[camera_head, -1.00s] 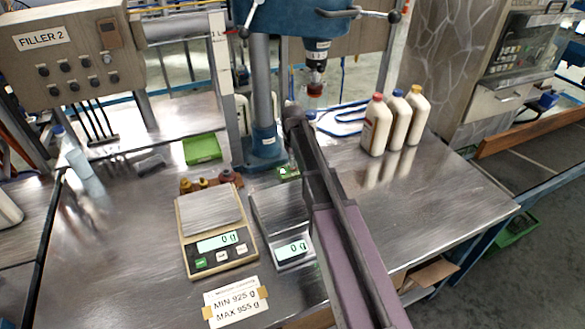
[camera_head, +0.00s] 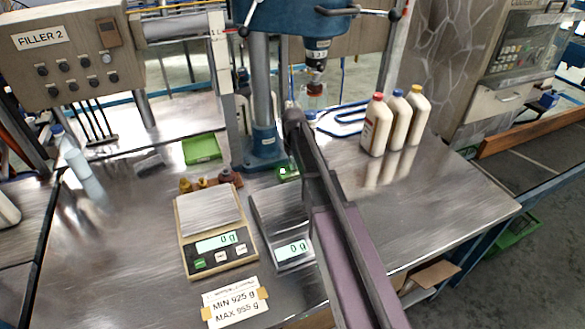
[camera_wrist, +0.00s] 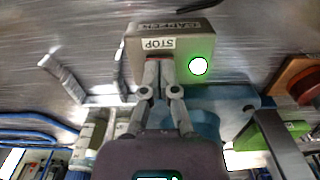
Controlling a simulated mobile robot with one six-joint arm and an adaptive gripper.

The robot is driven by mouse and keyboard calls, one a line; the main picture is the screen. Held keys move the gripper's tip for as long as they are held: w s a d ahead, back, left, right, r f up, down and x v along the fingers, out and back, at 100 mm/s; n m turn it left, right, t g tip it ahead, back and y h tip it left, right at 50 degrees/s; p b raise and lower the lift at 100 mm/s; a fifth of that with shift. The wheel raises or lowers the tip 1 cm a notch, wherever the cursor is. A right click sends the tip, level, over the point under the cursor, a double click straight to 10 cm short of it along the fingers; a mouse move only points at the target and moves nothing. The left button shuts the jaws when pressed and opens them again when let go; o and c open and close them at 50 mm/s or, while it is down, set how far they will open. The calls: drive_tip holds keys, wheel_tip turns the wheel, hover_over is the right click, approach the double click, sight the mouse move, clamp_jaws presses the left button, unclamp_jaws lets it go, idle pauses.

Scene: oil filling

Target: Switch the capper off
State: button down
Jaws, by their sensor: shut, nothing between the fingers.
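The capper (camera_head: 268,140) is the blue column machine at the back of the bench, with its head above and its chuck (camera_head: 315,90) hanging down. Its small control box (camera_wrist: 190,38) has a STOP label (camera_wrist: 158,43) and a lit green button (camera_wrist: 198,66) in the wrist view. In the head view the green light (camera_head: 283,171) shows low by the column, beside my arm. My gripper (camera_wrist: 159,70) is shut and empty, its fingertips right at the box face just below the STOP label. A trace of red shows by the fingertips; they hide most of that spot, so contact is unclear.
Two scales (camera_head: 215,240) (camera_head: 280,232) stand in front of the capper. Capped bottles (camera_head: 397,122) stand to the right. A green tray (camera_head: 202,149) lies left of the column. The right front of the bench is clear.

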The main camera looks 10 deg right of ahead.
drive_tip(key=shift+r, duration=0.1)
drive_tip(key=shift+r+p, duration=3.4)
drive_tip(key=shift+p, duration=0.15)
drive_tip(key=s+m, duration=0.1)
drive_tip(key=s, duration=1.1)
drive_tip(key=s+m, duration=0.1)
drive_tip(key=s, duration=1.1)
drive_tip(key=shift+s, duration=0.15)
